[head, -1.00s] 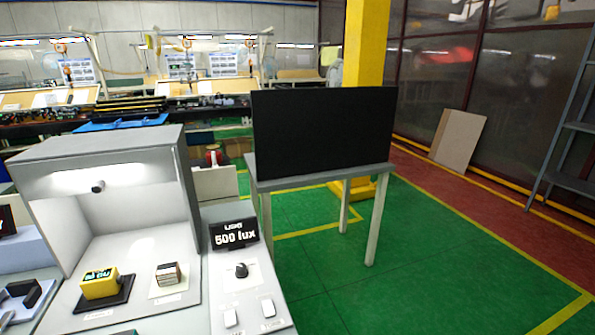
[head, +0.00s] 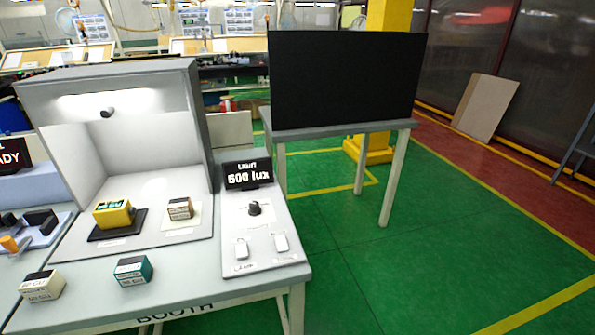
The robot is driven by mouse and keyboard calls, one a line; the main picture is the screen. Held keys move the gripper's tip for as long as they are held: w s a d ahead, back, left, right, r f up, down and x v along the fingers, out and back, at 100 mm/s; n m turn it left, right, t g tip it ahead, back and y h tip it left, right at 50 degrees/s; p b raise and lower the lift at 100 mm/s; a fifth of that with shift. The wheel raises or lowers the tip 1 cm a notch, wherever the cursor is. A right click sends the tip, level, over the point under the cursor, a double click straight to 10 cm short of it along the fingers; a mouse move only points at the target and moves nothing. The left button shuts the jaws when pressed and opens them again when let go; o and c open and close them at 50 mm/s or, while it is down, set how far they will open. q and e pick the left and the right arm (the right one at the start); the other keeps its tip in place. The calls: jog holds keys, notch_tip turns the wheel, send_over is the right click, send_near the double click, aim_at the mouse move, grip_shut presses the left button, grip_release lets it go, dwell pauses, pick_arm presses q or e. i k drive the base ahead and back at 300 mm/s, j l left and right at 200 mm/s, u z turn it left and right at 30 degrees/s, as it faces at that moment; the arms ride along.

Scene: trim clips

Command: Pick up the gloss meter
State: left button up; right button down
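A yellow block-shaped device with a small lit display (head: 114,213) sits on a black pad (head: 103,235) inside the grey light booth (head: 132,160). It looks like the gloss meter, though its label is too small to read. Neither of my grippers shows in the head view.
A beige block (head: 180,208) stands right of the yellow device in the booth. A white block (head: 42,286) and a teal block (head: 133,270) stand on the table (head: 190,285) in front. A panel with knob and switches (head: 262,235) is at right, beside open green floor (head: 350,265).

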aim_at(114, 213)
jog(key=u, duration=1.4)
